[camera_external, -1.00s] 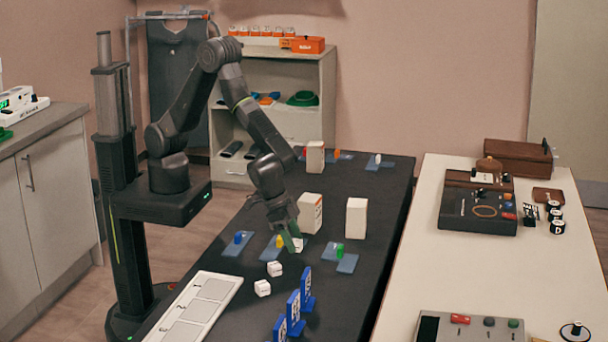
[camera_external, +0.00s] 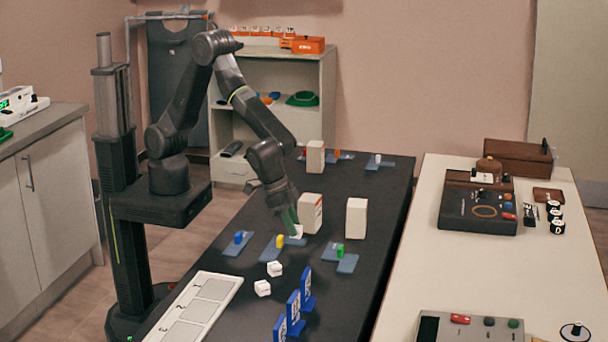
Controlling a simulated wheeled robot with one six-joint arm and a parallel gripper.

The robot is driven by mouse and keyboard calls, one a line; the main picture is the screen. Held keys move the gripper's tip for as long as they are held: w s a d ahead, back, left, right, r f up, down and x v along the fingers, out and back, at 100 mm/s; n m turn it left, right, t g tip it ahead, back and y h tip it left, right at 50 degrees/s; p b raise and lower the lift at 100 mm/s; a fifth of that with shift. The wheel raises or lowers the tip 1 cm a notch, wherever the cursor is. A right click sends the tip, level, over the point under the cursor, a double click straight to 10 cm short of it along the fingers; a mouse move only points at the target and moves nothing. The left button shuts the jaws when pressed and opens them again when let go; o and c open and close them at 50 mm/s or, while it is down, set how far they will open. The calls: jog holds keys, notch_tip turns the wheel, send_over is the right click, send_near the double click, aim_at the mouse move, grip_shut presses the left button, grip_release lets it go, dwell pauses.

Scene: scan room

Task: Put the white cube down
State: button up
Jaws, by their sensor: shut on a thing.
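My gripper (camera_external: 291,222) hangs over the dark table, pointing down, shut on a small white cube (camera_external: 298,232). The cube shows partly below its fingertips and appears a little above the table. Two other white cubes lie on the table toward the front: one nearer the gripper (camera_external: 274,268) and one further forward (camera_external: 263,288). A white board with numbered grey squares (camera_external: 224,280) lies at the front left of the table.
White boxes stand close behind (camera_external: 311,212) and right of the gripper (camera_external: 356,218). Blue plates with a yellow (camera_external: 279,241), a blue (camera_external: 238,237) and a green piece (camera_external: 340,250) lie nearby. Blue upright signs (camera_external: 293,308) stand at the front.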

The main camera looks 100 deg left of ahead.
notch_tip(320, 180, up, 5)
jog(key=shift+r, duration=0.15)
jog(key=shift+d+r, duration=0.15)
jog(key=shift+r, duration=0.05)
jog(key=s+d+m+g+h+p, duration=0.2)
jog(key=d+m, duration=0.7)
jog(key=d, duration=2.4)
jog(key=shift+t+h, duration=0.4)
jog(key=shift+h, duration=0.2)
notch_tip(320, 180, down, 9)
jog(key=p, duration=0.3)
jog(key=shift+w+a, duration=0.1)
jog(key=shift+f, duration=0.4)
